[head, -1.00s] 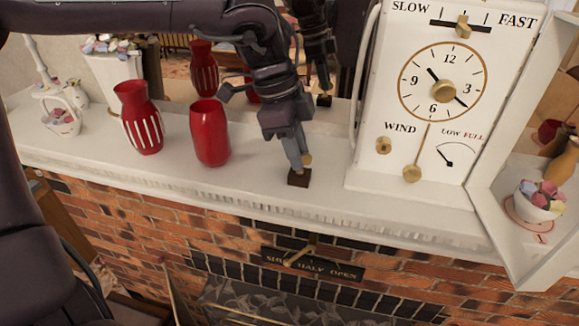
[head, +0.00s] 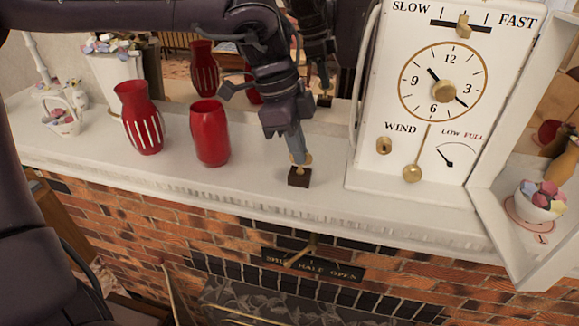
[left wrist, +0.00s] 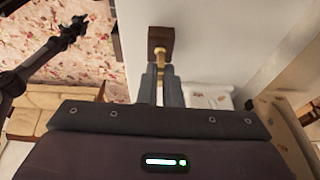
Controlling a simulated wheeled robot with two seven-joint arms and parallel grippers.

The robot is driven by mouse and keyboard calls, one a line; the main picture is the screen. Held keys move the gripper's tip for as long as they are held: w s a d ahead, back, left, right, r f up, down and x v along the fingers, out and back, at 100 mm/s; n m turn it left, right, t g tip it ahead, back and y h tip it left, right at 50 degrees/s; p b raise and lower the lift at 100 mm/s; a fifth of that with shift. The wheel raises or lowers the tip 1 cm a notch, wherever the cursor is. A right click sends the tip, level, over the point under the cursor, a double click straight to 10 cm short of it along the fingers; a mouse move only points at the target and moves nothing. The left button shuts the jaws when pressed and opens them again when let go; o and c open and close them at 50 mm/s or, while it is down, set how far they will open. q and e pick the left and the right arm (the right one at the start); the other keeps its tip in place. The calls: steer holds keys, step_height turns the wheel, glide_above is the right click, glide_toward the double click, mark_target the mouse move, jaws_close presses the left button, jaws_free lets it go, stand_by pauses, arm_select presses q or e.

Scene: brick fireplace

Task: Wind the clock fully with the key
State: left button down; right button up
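The white clock (head: 400,90) stands on the mantel at the right, its door (head: 535,130) open to the right. Its brass winding hole (head: 384,145) is under the word WIND. The needle of the LOW–FULL gauge (head: 449,155) points up and left, toward the LOW side. My left gripper (head: 297,152) points down over a small dark block (head: 299,177) left of the clock. Its fingers are close together around the brass key (head: 302,161), which also shows between the fingertips and the block in the left wrist view (left wrist: 160,63).
Two red vases, one striped (head: 139,118) and one plain (head: 211,133), stand left of my gripper. A mirror is behind. A damper handle (head: 301,252) sticks out below the mantel. A cup of sweets (head: 541,198) is at the right. Bare mantel separates block and clock.

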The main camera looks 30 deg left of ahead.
arm_select(q)
steer(key=shift+r, duration=0.4)
steer(key=shift+r+p, duration=1.1)
steer(key=shift+r, duration=0.2)
steer(key=shift+r+p, duration=0.3)
steer(key=shift+r, duration=0.15)
steer(key=shift+f, duration=0.1)
